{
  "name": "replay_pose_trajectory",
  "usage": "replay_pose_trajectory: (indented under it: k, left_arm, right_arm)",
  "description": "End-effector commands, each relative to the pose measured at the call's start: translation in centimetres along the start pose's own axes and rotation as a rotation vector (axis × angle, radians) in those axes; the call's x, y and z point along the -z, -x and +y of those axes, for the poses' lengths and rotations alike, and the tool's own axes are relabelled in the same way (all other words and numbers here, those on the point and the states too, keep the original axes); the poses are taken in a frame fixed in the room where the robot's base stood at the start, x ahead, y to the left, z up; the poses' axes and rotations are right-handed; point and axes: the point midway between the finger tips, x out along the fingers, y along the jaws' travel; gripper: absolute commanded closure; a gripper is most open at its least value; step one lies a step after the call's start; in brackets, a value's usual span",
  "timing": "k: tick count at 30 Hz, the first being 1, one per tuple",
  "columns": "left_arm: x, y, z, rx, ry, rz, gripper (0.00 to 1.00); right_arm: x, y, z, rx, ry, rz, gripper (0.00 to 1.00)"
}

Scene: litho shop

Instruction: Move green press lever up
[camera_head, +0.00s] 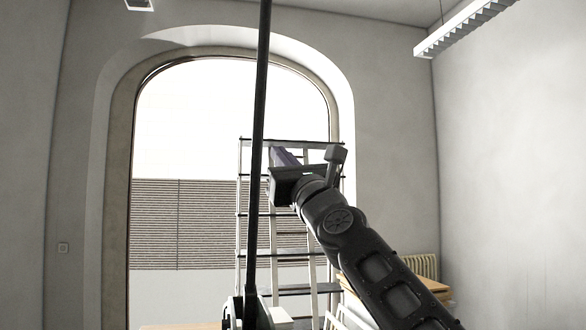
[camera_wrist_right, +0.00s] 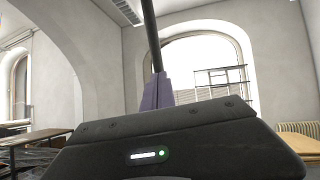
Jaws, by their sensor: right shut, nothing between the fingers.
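A long, thin, dark lever (camera_head: 259,110) stands almost upright in the head view, running from the top edge down to a dark mount (camera_head: 238,312) at the bottom. It looks nearly black; no green shows. My right gripper (camera_head: 278,152) is raised just to the right of the lever, its purple-grey fingers pointing up and left. The fingers are shut with nothing between them. In the right wrist view the closed fingers (camera_wrist_right: 158,90) stand in front of the lever (camera_wrist_right: 150,35), which rises beyond them. I cannot tell whether they touch it. My left gripper is not in view.
A metal shelf rack (camera_head: 290,254) stands behind the lever, before an arched window (camera_head: 190,120). Wooden furniture (camera_head: 425,284) and a radiator (camera_head: 422,266) are at the lower right. The wrist view shows a wooden table (camera_wrist_right: 30,137) at left.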

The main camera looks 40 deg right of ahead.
Motion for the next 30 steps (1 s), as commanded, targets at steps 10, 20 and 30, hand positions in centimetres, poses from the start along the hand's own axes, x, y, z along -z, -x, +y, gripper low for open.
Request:
replay_pose_trajectory:
  k: [10,20,30]
  left_arm:
    - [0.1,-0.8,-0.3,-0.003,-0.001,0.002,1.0]
    - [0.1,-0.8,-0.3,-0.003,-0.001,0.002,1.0]
    - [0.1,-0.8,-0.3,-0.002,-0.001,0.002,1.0]
  right_arm:
    - [-1.2,4.4,-0.2,0.002,0.001,-0.003,1.0]
    - [-1.2,4.5,-0.1,0.002,0.001,-0.003,1.0]
    - [-1.2,4.5,-0.1,0.002,0.001,-0.003,1.0]
